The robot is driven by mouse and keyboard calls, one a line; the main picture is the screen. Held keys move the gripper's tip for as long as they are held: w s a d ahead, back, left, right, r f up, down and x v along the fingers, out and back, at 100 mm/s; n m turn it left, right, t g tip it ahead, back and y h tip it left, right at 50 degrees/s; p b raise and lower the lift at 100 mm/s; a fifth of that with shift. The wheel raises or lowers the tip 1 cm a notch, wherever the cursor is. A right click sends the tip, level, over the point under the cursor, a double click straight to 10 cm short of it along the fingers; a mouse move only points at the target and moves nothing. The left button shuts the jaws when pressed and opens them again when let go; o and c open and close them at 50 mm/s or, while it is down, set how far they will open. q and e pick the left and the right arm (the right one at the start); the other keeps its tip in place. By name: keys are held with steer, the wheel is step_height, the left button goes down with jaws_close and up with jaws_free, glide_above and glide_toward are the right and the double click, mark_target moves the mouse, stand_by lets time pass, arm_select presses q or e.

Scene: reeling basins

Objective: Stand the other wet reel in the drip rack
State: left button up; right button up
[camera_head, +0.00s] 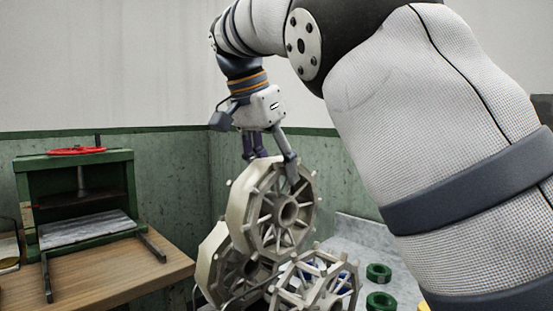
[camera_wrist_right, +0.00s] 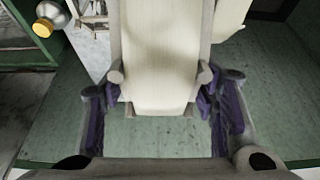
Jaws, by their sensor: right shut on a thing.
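My right gripper (camera_head: 271,166) is shut on the rim of a reel (camera_head: 268,222), a pale spoked wheel with a cream band. It hangs upright below the gripper. In the right wrist view the cream band of this reel (camera_wrist_right: 160,65) lies between the purple-padded fingers. A second cream-banded reel (camera_head: 214,262) stands behind and below, overlapped by the held one; I cannot tell whether they touch. A bare spoked reel (camera_head: 316,283) is in front at the bottom edge. Grey wire around the lower reels may be the drip rack, mostly hidden. My left gripper is out of view.
A green press with a red handwheel (camera_head: 76,150) stands on a wooden table (camera_head: 120,285) at left. Green rings (camera_head: 379,272) lie on a grey surface (camera_head: 362,233) at right. A bottle with a yellow cap (camera_wrist_right: 43,28) shows in the right wrist view. A green wall is behind.

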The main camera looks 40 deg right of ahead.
mark_target(249, 170)
step_height(249, 170, down, 14)
steer(key=shift+r, duration=0.2)
stand_by(0.4)
steer(key=o, duration=1.4)
steer(key=shift+c, duration=0.2)
steer(key=v, duration=1.2)
steer(key=shift+s, duration=0.1)
